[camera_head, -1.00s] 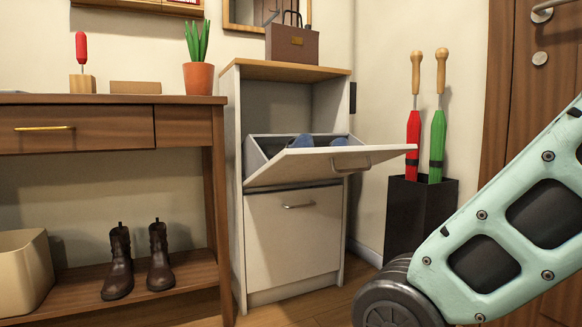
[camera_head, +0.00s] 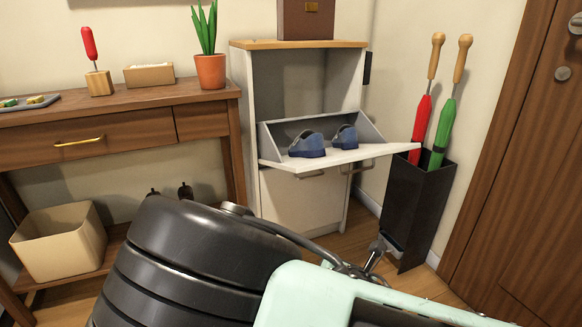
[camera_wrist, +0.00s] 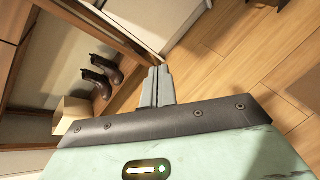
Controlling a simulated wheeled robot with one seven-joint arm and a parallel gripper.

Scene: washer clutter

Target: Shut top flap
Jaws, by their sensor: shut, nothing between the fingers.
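The top flap (camera_head: 375,152) of the white shoe cabinet (camera_head: 300,200) hangs open, tipped out toward me and nearly level. A pair of blue shoes (camera_head: 307,146) sits in its compartment. The flap's handle (camera_head: 357,167) shows under its front edge. My gripper (camera_wrist: 160,70) is shut and empty in the wrist view, pointing toward the floor beside the lower cabinet front. It touches nothing that I can see.
A black umbrella stand (camera_head: 414,205) with a red and a green umbrella stands right of the cabinet. A wooden console table (camera_head: 100,135) with a potted plant (camera_head: 210,70) is at left. A brown bag (camera_head: 305,20) stands on the cabinet. Boots (camera_wrist: 103,72) show in the wrist view.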

